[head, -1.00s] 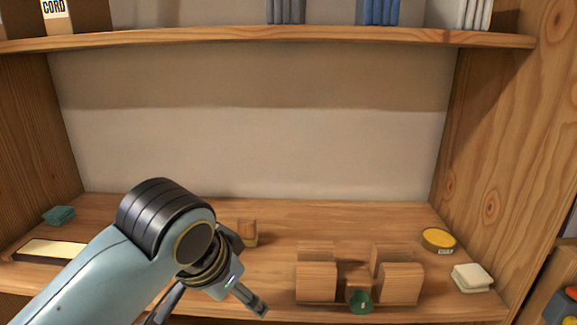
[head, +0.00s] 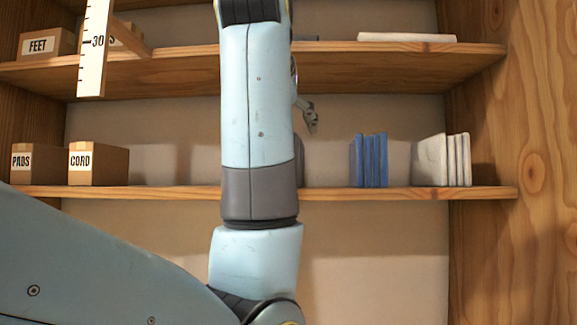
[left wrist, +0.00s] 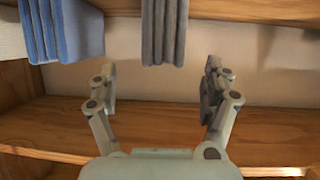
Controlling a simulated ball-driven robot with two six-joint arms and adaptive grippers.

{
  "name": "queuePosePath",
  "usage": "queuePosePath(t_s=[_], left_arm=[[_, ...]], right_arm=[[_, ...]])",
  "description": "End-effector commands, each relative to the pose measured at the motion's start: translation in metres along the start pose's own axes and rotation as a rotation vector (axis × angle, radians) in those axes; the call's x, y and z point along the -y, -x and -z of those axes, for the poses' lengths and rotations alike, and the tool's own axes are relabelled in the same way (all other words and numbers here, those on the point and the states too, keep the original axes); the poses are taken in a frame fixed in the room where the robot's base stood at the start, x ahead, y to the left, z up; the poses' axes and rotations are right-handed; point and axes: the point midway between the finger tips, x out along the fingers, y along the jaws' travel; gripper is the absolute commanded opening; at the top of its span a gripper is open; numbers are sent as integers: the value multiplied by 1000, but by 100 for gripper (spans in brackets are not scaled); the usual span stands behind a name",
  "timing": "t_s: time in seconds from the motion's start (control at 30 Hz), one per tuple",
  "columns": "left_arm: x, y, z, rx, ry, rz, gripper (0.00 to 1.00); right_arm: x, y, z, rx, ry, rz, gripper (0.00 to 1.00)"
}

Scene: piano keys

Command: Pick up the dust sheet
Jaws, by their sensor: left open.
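I cannot tell which thing is the dust sheet. Upright folded pieces stand on the middle shelf: blue ones (head: 368,160) and whitish ones (head: 440,160). Grey ones (head: 299,160) are mostly hidden behind my arm. A flat whitish slab (head: 406,37) lies on the upper shelf. My left gripper (head: 309,116) is partly hidden by my forearm, above the grey pieces. In the left wrist view, which is upside down, the left gripper (left wrist: 160,88) is open and empty, its fingers apart, with the grey pieces (left wrist: 164,30) beyond its gap and blue ones (left wrist: 62,28) beside them. My right gripper is not in view.
The middle shelf (head: 330,195) and upper shelf (head: 400,65) bound the space around the gripper. Boxes marked PADS (head: 38,164), CORD (head: 98,164) and FEET (head: 46,42) stand left. A marked scale (head: 94,45) hangs upper left. The right wall (head: 535,150) is wood.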

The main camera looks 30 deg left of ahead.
Motion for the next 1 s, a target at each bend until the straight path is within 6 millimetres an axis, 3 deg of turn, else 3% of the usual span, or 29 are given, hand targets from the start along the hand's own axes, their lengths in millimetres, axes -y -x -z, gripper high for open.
queuePosePath(t_s=[0.2, 0.43, 0.7, 0.97, 1.0], left_arm=[[2, -36, 1, 1, -4, 5, 83], [2, -57, 1, 3, -3, 3, 83], [4, -95, 2, 2, -2, 0, 83], [4, -99, 2, 0, 0, -2, 83], [4, -99, 2, 1, 0, -2, 79]], right_arm=[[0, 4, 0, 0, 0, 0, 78], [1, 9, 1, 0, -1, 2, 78], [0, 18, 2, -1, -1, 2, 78], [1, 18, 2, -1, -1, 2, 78], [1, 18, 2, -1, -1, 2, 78]])
